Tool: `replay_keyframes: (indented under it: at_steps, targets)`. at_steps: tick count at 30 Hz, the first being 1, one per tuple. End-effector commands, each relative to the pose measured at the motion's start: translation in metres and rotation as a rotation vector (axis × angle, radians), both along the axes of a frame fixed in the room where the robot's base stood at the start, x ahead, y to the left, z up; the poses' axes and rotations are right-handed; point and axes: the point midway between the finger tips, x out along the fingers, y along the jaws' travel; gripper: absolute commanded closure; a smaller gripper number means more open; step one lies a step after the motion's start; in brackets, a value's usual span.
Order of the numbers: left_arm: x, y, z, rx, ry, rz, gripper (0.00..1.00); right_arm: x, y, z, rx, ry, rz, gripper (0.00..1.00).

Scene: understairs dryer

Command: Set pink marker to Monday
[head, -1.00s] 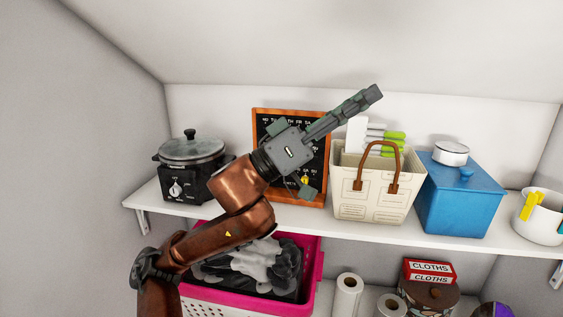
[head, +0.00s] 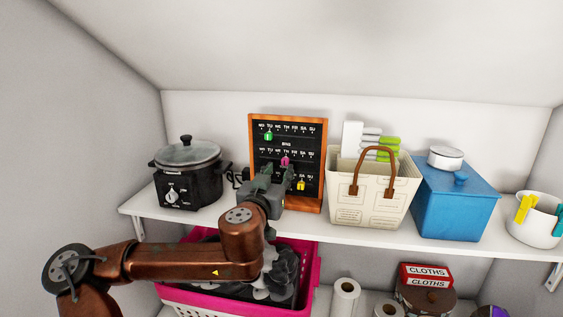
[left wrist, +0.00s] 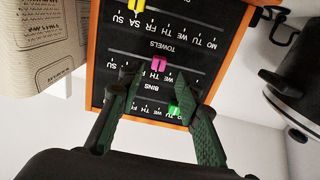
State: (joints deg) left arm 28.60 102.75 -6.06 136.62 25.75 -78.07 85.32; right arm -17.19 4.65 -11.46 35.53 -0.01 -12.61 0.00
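The pink marker (head: 285,160) is on the middle row of the dark, wood-framed day board (head: 321,170), around Thursday. In the left wrist view, which sees the board upside down, the pink marker (left wrist: 159,62) lies beyond and between my fingertips, untouched as far as I can see. My left gripper (head: 275,172) is in front of the board, just below the marker. It also shows in the left wrist view (left wrist: 168,88), with its fingers spread and nothing between them. My right gripper is in neither view.
A green marker (head: 268,135) is on the top row and a yellow marker (head: 301,185) on the bottom row. A slow cooker (head: 188,177) stands left of the board, a cream basket (head: 370,195) close on its right. A pink laundry basket (head: 309,275) is below the shelf.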

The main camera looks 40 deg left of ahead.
Motion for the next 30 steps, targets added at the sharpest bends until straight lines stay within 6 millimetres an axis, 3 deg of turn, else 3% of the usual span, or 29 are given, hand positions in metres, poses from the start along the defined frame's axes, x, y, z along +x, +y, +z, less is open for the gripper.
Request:
replay_keyframes:
  at_steps: [12,22,30]
  targets:
    - [0.038,0.016,0.002,-0.003,-0.001,-0.004,0.68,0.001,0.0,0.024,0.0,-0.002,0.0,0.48]
    - [0.041,0.018,0.0,-0.001,0.0,-0.005,0.68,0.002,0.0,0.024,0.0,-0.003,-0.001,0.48]
    - [0.041,0.018,0.0,-0.001,0.0,-0.004,0.86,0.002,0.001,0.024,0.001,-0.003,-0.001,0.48]
